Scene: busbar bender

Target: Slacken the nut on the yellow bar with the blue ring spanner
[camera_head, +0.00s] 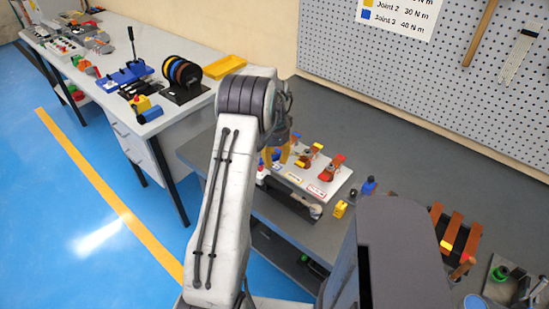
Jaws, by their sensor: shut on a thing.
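A pale fixture board (318,196) on the grey bench bears copper bars with coloured marks. The yellow-marked bar (301,162) is near its middle, and a red-marked bar (331,168) stands to its right. The nut on the yellow bar is too small to make out.
A small yellow block (340,209) and a blue item (369,186) stand right of the board. More copper bars (445,235) lie at the right. A pegboard (430,75) rises behind. A white table (185,110) with a spool rack (182,78) stands at the left.

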